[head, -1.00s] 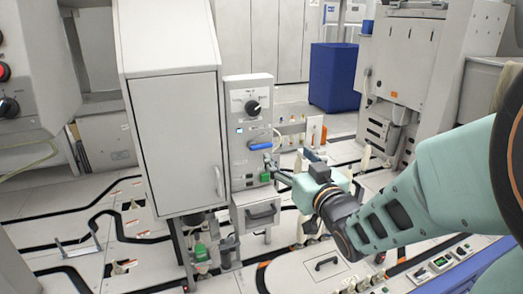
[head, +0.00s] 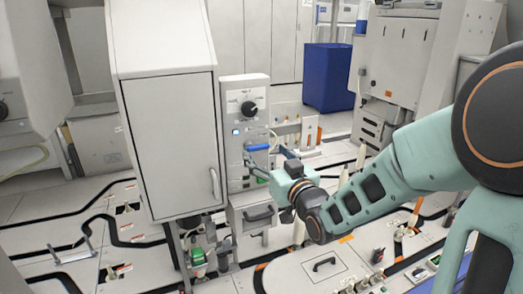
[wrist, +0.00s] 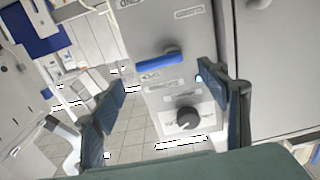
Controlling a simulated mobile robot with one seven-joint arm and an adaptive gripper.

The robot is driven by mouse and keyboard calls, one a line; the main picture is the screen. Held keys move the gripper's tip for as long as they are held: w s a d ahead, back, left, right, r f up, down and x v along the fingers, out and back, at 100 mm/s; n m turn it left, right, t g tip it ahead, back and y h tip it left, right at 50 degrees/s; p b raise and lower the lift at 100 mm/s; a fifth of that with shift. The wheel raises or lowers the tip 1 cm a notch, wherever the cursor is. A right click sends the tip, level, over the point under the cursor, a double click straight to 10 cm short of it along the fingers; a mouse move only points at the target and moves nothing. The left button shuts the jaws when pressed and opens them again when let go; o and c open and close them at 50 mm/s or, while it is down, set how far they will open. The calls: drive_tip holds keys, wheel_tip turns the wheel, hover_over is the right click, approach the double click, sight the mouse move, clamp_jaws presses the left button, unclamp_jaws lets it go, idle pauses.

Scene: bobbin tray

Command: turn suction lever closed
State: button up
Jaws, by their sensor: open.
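The suction lever is a blue handle (head: 257,147) lying about level on the front of the grey control panel (head: 234,108). In the wrist view the blue lever (wrist: 174,60) shows beyond and between my two fingers, with the panel turned upside down. My gripper (head: 259,161) is open in front of the panel, close to the lever; it also shows in the wrist view (wrist: 164,80). The fingers are spread wide with nothing between them. I see no clear contact with the lever.
A black rotary knob (head: 249,107) sits above the lever; a green part (head: 262,179) shows below it, partly behind my gripper. A tall grey cabinet (head: 170,140) stands directly left of the panel. A blue bin (head: 328,77) stands behind at the right, with floor between.

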sight(259, 146)
drive_tip(key=shift+b+x, duration=0.3)
drive_tip(key=shift+x, duration=1.55)
drive_tip(key=shift+c, duration=0.4)
drive_tip(key=c, duration=1.1)
